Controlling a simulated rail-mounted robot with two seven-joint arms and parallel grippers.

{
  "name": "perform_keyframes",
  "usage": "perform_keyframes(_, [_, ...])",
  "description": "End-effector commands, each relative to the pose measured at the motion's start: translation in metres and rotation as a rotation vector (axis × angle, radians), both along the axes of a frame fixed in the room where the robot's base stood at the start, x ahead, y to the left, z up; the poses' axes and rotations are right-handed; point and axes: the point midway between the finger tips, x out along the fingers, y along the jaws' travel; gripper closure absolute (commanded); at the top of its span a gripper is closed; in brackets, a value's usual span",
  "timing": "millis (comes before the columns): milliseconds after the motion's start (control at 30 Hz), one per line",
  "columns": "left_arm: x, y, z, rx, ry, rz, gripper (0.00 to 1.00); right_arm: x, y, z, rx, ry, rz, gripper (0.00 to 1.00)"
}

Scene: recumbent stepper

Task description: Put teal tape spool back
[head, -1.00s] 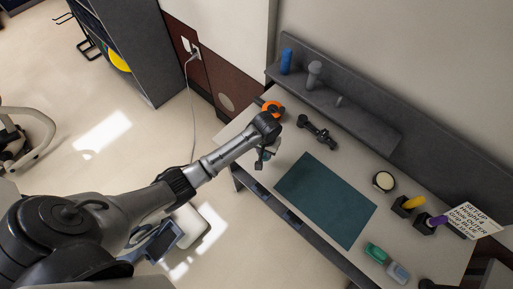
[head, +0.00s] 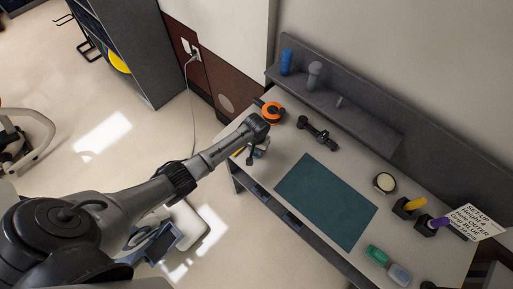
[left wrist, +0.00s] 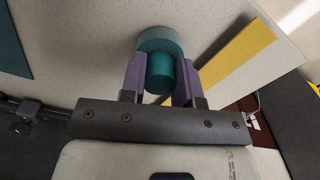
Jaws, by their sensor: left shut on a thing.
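The teal tape spool (left wrist: 160,62) shows in the left wrist view as a teal core with a paler, wider teal disc behind it. My left gripper (left wrist: 160,80) is shut on its core, with one purple finger on each side. In the head view my left gripper (head: 254,152) is over the left end of the white table, in front of the orange spool. The teal spool is mostly hidden there by my wrist. Whether it touches the table cannot be told. My right gripper is not in view.
An orange tape spool (head: 271,112) sits near the back left of the table (head: 285,152). A yellow strip (left wrist: 237,54) lies beside the teal spool. A black tool (head: 318,132), a dark teal mat (head: 325,200) and a grey back shelf (head: 340,105) are to the right.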

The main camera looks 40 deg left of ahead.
Motion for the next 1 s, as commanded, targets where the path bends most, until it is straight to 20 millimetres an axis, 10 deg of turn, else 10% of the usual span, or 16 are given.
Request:
perform_keyframes(367, [0.000, 0.000, -0.004, 0.000, 0.000, 0.000, 1.00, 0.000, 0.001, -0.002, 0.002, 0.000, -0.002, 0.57])
perform_keyframes(400, [0.000, 0.000, -0.003, 0.000, 0.000, 0.000, 0.67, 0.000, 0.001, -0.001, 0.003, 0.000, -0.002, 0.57])
perform_keyframes(633, [0.000, 0.000, -0.003, 0.000, 0.000, 0.000, 0.45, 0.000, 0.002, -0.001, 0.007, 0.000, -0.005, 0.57])
perform_keyframes(1000, [0.001, 0.000, 0.007, 0.000, -0.002, -0.001, 0.45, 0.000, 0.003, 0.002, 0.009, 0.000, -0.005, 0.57])
